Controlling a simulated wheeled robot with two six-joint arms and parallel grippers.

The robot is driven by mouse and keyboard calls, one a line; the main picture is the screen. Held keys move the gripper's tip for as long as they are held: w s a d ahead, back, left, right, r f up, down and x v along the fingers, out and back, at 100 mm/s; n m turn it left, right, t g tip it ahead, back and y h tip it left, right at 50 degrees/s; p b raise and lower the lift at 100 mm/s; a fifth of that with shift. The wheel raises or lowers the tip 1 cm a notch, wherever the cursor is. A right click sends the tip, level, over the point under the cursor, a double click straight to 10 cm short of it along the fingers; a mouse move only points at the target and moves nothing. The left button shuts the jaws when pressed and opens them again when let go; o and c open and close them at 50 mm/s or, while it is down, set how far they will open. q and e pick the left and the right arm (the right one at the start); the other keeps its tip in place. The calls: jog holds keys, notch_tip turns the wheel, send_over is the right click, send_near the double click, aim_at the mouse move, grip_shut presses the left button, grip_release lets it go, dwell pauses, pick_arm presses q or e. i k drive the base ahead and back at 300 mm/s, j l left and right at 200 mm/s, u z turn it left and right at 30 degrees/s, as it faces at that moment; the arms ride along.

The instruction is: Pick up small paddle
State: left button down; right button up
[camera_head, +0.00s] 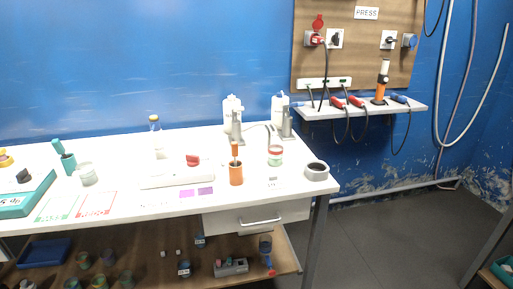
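No object is clearly recognisable as the small paddle at this size. An orange cup (236,176) stands on the white table, right of its middle, with a thin orange-handled tool (235,150) upright in it. A teal-handled tool (57,147) leans up out of a dark teal cup (69,164) at the table's left. Either tool could be the paddle; I cannot tell which. The lower ends of both are hidden in their cups. Neither of my grippers shows in the head view.
The white table (130,215) also bears a teal scale (22,200), a glass beaker (88,175), white bottles (233,108), a jar (275,156) and a grey tape roll (316,171). A drawer (258,217) and lower shelf (150,268) lie below. Open floor (385,240) is at right.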

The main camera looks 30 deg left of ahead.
aim_at(235, 144)
jog(key=u, duration=1.2)
